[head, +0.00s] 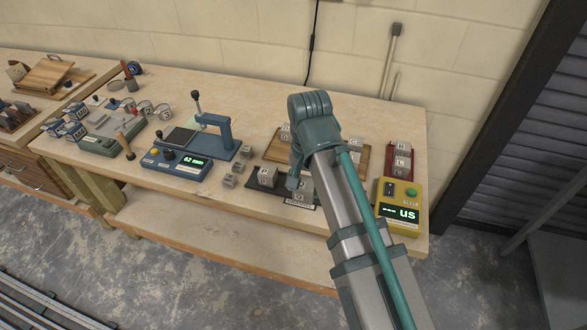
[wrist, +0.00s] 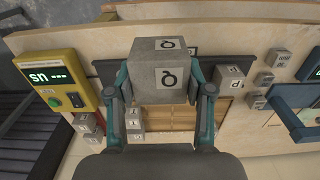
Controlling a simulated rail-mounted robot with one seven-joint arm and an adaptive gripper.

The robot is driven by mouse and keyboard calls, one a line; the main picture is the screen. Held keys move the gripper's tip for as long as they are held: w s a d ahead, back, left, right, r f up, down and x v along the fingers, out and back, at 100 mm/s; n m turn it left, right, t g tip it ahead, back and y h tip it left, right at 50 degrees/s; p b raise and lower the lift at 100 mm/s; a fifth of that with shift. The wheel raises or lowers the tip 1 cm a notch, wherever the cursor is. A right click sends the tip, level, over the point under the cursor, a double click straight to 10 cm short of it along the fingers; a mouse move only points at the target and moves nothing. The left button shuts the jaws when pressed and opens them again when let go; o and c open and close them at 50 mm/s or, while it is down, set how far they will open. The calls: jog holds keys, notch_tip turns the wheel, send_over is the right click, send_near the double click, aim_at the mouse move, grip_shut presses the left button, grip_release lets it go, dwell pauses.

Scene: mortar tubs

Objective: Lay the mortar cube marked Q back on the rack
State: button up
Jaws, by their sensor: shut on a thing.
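The grey cube marked Q (wrist: 164,80) sits between the two fingers of my gripper (wrist: 164,92) in the wrist view, with a Q on two of its faces. My gripper is shut on it. In the head view the cube (head: 302,192) shows at my gripper (head: 296,184), over the dark mat (head: 262,188); I cannot tell whether it touches the mat. The slatted wooden rack (wrist: 180,118) lies beside the mat, with cubes (wrist: 134,124) at one end. In the head view my arm hides part of the rack (head: 270,152).
A cube marked P (wrist: 231,80) stands on the mat beside the held cube. Small cubes (head: 232,174) stand left of the mat. A yellow meter (head: 400,206) and a red holder with cubes (head: 390,148) stand on the right. A blue gauge (head: 175,170) is farther left.

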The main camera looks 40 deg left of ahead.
jog(key=w+a+b, duration=0.3)
jog(key=w+a, duration=0.6)
jog(key=a, duration=0.2)
jog(key=w+a+f+p, duration=0.1)
jog(key=w+a+f, duration=0.2)
jog(key=w+a+f+p, duration=0.1)
jog(key=w+a+f, duration=0.2)
jog(key=a, duration=0.1)
jog(key=w+a+f+p, duration=0.2)
jog(key=w+a+f, duration=0.1)
jog(key=w+a, duration=0.1)
jog(key=shift+w+f+p, duration=0.1)
jog(key=shift+f+p, duration=0.25)
jog(key=shift+f, duration=1.35)
jog(key=shift+f, duration=0.15)
jog(key=o, duration=1.4)
